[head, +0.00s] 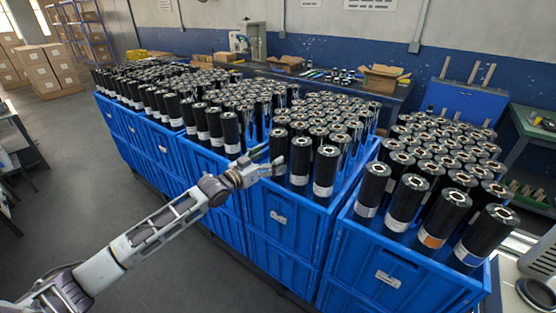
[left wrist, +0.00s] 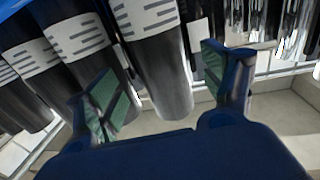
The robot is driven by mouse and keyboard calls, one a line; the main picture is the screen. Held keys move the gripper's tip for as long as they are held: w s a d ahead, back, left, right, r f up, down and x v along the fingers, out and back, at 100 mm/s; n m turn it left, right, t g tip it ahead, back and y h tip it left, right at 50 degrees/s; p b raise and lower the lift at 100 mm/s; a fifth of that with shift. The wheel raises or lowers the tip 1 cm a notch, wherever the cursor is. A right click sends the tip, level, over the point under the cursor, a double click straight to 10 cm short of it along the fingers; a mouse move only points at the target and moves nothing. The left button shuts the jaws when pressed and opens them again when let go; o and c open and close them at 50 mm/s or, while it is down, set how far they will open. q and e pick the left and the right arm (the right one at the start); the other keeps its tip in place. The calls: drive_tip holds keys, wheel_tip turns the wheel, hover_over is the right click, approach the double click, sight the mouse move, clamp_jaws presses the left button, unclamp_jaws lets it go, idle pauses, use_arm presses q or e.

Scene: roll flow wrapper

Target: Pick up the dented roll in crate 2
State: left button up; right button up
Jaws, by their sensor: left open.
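Black rolls with white labels stand upright in blue crates. My left gripper (head: 272,160) reaches over the front wall of the middle crate (head: 285,225), beside its front rolls (head: 300,160). In the left wrist view the gripper (left wrist: 165,90) is open, with green-padded fingers spread to either side of a black roll (left wrist: 160,72). That roll appears to lie between or just beyond the fingers; I cannot tell if they touch it. No dent shows clearly on any roll, and the crate numbers are not readable. My right gripper is not in view.
The right crate (head: 400,262) holds more rolls, some with orange or blue labels. Another row of filled crates (head: 150,135) stands at left. Other rolls crowd close to my left gripper. A bench with boxes (head: 385,78) runs along the back wall. The floor (head: 70,200) at left is clear.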

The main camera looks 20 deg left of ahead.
sight(272, 156)
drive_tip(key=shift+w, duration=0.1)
use_arm(q)
drive_tip(key=shift+x, duration=0.9)
drive_tip(key=shift+w+d+f, duration=0.1)
drive_tip(key=shift+w+f, duration=0.2)
drive_tip(key=shift+w, duration=0.3)
drive_tip(key=shift+x, duration=0.85)
drive_tip(key=shift+w+d, duration=0.2)
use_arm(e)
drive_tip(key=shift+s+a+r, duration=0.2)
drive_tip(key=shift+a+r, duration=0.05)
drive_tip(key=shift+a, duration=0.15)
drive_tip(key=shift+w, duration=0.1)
